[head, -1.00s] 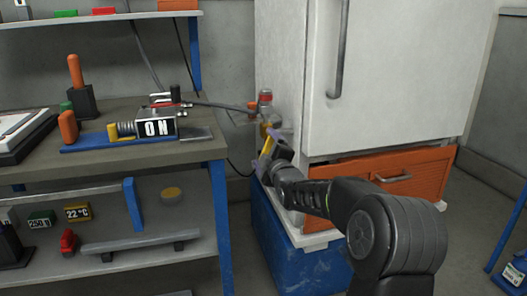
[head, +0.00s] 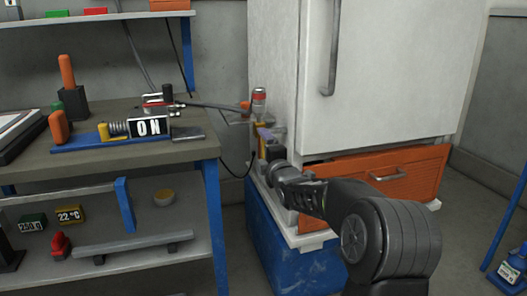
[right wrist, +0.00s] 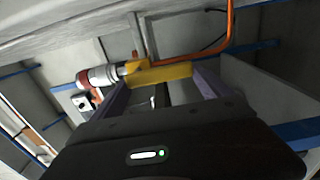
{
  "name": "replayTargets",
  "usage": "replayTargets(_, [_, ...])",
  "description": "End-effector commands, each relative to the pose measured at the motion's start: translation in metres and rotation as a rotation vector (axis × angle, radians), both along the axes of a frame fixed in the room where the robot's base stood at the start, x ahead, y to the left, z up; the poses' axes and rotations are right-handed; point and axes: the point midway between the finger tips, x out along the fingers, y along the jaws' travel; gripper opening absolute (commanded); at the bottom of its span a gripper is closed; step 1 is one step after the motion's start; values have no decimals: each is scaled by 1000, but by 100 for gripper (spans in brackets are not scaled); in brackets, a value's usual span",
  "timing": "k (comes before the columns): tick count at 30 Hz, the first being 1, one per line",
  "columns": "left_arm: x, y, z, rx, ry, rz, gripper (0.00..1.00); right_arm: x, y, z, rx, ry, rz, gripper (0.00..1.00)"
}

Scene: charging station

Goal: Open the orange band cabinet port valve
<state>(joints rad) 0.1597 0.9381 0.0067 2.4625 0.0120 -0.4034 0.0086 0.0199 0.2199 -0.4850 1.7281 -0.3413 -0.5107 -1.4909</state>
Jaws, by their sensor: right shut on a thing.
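The white cabinet (head: 380,70) with an orange band (head: 392,175) stands at the right of the head view. Its port valve, a red and silver cylinder (head: 259,98), is at the cabinet's left side. In the right wrist view, the valve body (right wrist: 100,76) lies left of a yellow handle (right wrist: 158,74). My right gripper (head: 266,140) is at the valve, just below the cylinder. Its purple fingers (right wrist: 162,84) are shut on the yellow handle, which spans between their tips. The arm partly hides the valve's lower part in the head view. My left gripper is not in view.
A workbench (head: 120,170) with an ON-labelled device (head: 150,127) stands left of the cabinet. A dark hose runs from that device towards the valve. The cabinet rests on a blue base (head: 275,245). An orange pipe (right wrist: 229,35) passes near the valve in the wrist view.

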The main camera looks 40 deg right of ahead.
Motion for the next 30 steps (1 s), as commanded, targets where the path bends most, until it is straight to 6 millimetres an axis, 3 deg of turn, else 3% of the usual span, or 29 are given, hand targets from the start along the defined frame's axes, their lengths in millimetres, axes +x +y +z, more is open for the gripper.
replayTargets(3, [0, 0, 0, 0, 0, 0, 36, 0, 0, -2, -11, 8, 1, 15])
replayTargets(4, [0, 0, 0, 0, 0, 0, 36, 0, 0, -2, -11, 8, 1, 90])
replayTargets(6, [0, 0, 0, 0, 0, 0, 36, 0, 0, -2, -9, 7, 1, 95])
replayTargets(8, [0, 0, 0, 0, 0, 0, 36, 0, 0, -1, -8, 6, 1, 100])
replayTargets(19, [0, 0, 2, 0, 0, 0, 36, -6, 2, 1, -2, 3, 0, 100])
replayTargets(30, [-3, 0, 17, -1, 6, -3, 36, -58, 20, 2, -3, 4, 0, 100])
